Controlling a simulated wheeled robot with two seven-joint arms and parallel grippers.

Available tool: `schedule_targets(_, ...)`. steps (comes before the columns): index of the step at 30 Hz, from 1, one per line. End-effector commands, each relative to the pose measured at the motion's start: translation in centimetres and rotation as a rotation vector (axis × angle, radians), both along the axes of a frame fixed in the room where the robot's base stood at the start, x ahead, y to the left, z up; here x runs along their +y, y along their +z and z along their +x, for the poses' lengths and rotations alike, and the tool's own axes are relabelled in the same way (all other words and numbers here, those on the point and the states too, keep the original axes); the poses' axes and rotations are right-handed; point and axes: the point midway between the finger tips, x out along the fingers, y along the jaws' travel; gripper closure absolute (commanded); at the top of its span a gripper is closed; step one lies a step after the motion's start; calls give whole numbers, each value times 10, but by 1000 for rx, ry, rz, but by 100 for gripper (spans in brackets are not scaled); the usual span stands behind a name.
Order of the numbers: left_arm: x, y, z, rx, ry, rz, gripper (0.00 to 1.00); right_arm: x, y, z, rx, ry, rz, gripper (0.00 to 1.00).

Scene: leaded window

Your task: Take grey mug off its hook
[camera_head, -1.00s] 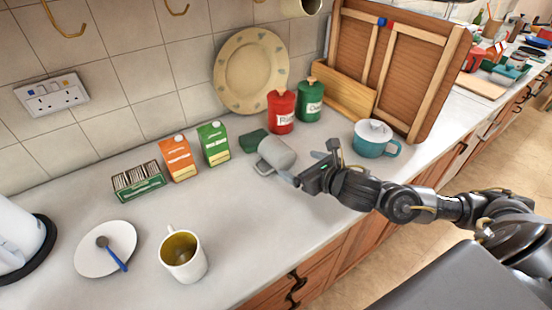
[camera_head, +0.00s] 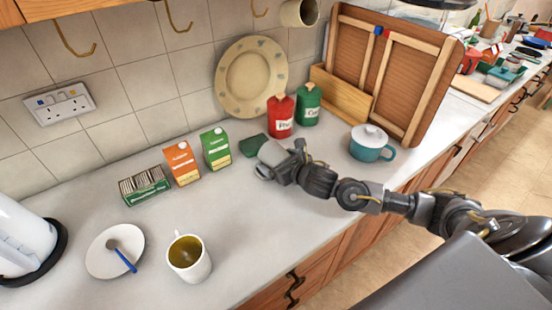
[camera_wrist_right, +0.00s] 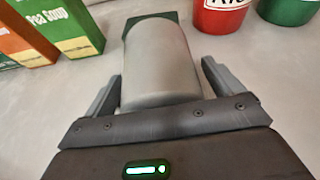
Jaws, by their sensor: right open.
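A plain grey mug (camera_head: 272,152) lies on its side on the counter, not on a hook. In the right wrist view the grey mug (camera_wrist_right: 160,65) stretches away from me between two fingers. My right gripper (camera_head: 281,160) is open around the mug, one finger on each side; a narrow gap shows beside the fingers, so I cannot tell that either touches. Its palm hides the near end, and I cannot make out the handle now. A beige mug (camera_head: 299,12) hangs at the top of the head view. My left gripper is out of view.
A dark green block (camera_head: 254,146) sits just behind the grey mug. Red (camera_head: 281,118) and green (camera_head: 308,105) canisters stand behind it. Cartons (camera_head: 182,163) are to the left, a teal lidded pot (camera_head: 370,145) to the right. Empty hooks (camera_head: 180,20) are on the wall.

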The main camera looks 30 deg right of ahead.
Motion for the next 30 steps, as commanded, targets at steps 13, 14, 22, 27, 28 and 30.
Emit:
schedule_targets(13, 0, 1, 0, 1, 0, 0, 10, 1, -2, 4, -1, 2, 1, 27)
schedule_targets(14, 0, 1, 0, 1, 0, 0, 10, 1, -2, 4, 0, 1, 0, 31)
schedule_targets(22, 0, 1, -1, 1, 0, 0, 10, 1, -1, 4, -2, 1, 2, 66)
schedule_targets(27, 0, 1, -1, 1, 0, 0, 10, 1, -1, 4, -2, 1, 2, 66)
schedule_targets(28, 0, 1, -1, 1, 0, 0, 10, 1, 0, 4, -2, 1, 2, 66)
schedule_targets(30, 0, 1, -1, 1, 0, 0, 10, 1, 2, 4, -3, 1, 2, 66)
